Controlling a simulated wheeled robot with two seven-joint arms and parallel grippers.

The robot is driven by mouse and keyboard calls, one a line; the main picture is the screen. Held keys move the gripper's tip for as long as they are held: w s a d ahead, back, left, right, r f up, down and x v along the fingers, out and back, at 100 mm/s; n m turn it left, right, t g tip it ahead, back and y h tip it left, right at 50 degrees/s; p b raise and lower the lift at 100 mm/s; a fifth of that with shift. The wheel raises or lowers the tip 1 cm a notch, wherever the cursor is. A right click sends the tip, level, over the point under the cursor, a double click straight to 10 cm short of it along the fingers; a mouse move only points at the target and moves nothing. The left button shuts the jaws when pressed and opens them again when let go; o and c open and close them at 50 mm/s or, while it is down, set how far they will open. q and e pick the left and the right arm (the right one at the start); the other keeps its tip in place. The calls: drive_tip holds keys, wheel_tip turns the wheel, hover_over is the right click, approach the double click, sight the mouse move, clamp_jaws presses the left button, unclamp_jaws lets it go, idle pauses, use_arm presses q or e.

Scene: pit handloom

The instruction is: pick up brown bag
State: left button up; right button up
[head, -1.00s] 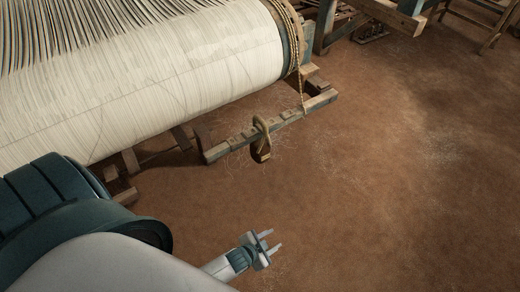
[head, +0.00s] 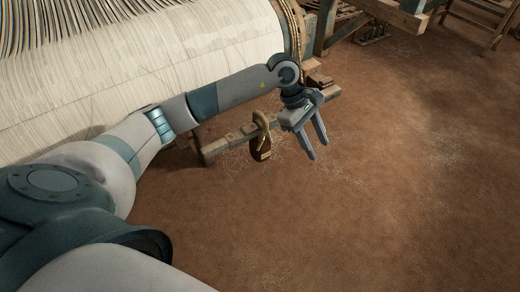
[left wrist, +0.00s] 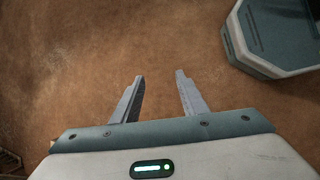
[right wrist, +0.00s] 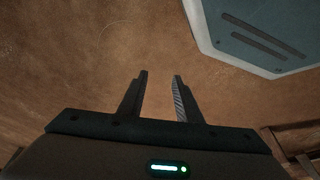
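The brown bag (head: 262,153) is small and dark brown with a tan strap loop. In the head view it hangs by the loop from a wooden beam (head: 228,141) at the loom's front. My left gripper (head: 318,150) is just right of the bag in that view, apart from it, fingers spread and pointing down. In the left wrist view its fingers (left wrist: 161,88) are open and empty over bare floor; the bag does not show there. My right gripper (right wrist: 162,78) shows only in the right wrist view, open and empty over floor.
The loom's large roll of pale warp threads (head: 190,50) lies behind my left arm. Loom timbers (head: 395,15) stand at the top right, with a wooden frame (head: 485,25) beyond. The brown earth floor (head: 400,200) to the right is clear.

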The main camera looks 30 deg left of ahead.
use_arm(q)
drive_tip(key=w+a+r+t+y, duration=0.1)
drive_tip(key=a+r+y, duration=0.2)
drive_tip(key=a, duration=0.3)
drive_tip(key=w+a+r+m+y, duration=0.1)
drive_tip(key=a+r+y, duration=0.2)
drive_tip(key=a, duration=0.4)
drive_tip(key=w+a+r+m+t+y+b, duration=0.1)
drive_tip(key=a+r+y, duration=0.1)
drive_tip(key=a+r, duration=0.2)
drive_tip(key=shift+w+a+t+y, duration=0.2)
drive_tip(key=shift+a+t+y, duration=0.15)
drive_tip(key=shift+a, duration=0.9)
use_arm(e)
drive_tip(key=r, duration=0.1)
drive_tip(key=s+r, duration=0.1)
drive_tip(key=shift+s+d+r+g, duration=0.1)
drive_tip(key=shift+d+r+g, duration=0.2)
drive_tip(key=shift+r, duration=0.05)
use_arm(q)
hover_over(261, 118)
drive_tip(key=f, duration=1)
drive_tip(key=shift+s+d+f+p, duration=0.1)
drive_tip(key=shift+d+f+p, duration=0.1)
drive_tip(key=shift+f+p, duration=0.1)
drive_tip(key=shift+a+f, duration=0.1)
drive_tip(key=shift+f, duration=0.2)
use_arm(e)
drive_tip(key=shift+x, duration=1.15)
